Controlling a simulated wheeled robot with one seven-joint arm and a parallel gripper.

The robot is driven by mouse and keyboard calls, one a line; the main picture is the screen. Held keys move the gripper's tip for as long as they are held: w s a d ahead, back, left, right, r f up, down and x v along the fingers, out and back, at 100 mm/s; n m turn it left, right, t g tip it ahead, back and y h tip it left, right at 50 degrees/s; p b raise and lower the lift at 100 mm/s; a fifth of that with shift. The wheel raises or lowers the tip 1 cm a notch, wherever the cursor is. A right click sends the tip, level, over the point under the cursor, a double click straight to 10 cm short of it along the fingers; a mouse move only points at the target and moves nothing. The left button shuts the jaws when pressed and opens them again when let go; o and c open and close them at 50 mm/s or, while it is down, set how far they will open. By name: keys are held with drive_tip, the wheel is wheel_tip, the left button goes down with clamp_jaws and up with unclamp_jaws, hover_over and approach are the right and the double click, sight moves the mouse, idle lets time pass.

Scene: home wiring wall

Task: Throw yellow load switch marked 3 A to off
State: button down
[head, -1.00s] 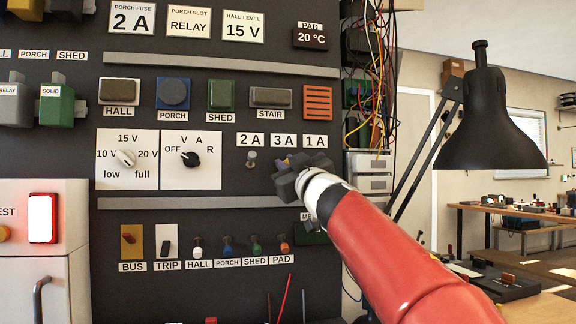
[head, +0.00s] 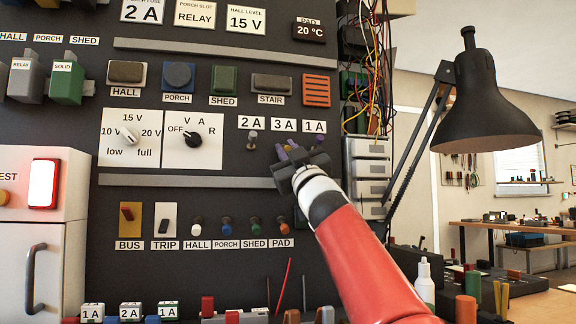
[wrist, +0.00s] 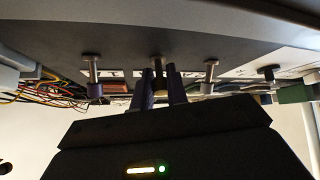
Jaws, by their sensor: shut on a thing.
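The yellow load switch (head: 287,148) stands on the dark panel under the 3 A label (head: 284,125). Only a bit of yellow shows in the head view. The 3 A lever's on or off position is unclear.
A grey rail (head: 180,181) runs below the switches, with small toggles (head: 227,226) under it. A rotary selector (head: 193,137) lies to the left. Loose wires (head: 370,70) and a black lamp (head: 490,105) are at the right.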

idle(0.3)
drive_tip(key=c, duration=1.4)
unclamp_jaws()
drive_tip(key=b+v, duration=0.3)
drive_tip(key=v, duration=0.5)
drive_tip(key=shift+a+b, duration=0.1)
drive_tip(key=shift+b, duration=0.3)
